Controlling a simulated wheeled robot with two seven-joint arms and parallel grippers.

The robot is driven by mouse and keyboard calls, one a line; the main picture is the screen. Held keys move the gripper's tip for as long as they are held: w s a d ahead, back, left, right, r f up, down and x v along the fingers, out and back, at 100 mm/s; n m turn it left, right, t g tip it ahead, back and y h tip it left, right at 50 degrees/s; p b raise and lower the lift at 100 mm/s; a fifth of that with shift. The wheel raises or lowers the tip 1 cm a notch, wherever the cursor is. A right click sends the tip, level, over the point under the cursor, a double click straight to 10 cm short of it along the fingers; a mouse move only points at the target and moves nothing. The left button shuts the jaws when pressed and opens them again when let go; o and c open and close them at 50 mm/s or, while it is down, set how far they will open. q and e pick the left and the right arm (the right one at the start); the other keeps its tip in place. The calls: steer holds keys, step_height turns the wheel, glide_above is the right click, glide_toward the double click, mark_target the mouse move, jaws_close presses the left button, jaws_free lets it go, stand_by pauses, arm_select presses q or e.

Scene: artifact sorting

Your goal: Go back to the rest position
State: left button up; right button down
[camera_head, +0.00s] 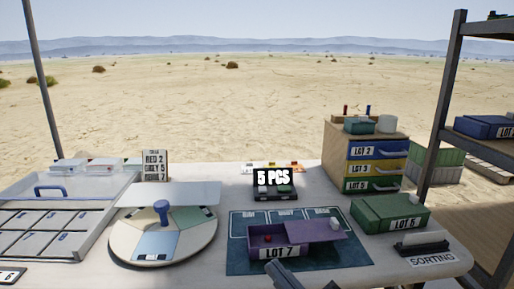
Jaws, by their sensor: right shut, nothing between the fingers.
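My right gripper (281,273) shows only as a dark grey tip at the bottom edge, just in front of the purple LOT 7 box; it is shut and empty. The rest of it is cut off by the frame. My left gripper is not in view. The purple LOT 7 box (262,252) stands on a dark blue mat (350,252), its lid (314,231) shifted to the right. A small red thing (268,238) shows in its open left part.
A round sorting wheel (125,235) with a blue knob and a clear tray (100,215) stand at left. A drawer cabinet (350,140), green LOT 5 box (376,212), SORTING sign (432,260) and shelf post (443,105) are at right.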

arm_select(q)
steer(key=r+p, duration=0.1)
steer(key=p, duration=0.1)
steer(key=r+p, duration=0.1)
steer(key=p, duration=0.2)
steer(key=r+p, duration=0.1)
steer(key=p, duration=0.1)
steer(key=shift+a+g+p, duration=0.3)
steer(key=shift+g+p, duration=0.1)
arm_select(e)
steer(key=s+d+f+m+g+h, duration=0.6)
steer(key=s+d+f+h, duration=0.4)
steer(key=f, duration=0.5)
steer(key=s+h, duration=0.1)
steer(key=s, duration=0.1)
steer(key=shift+s+f+m+h, duration=0.15)
steer(key=shift+s+m+h, duration=0.15)
steer(key=shift+m+h, duration=0.1)
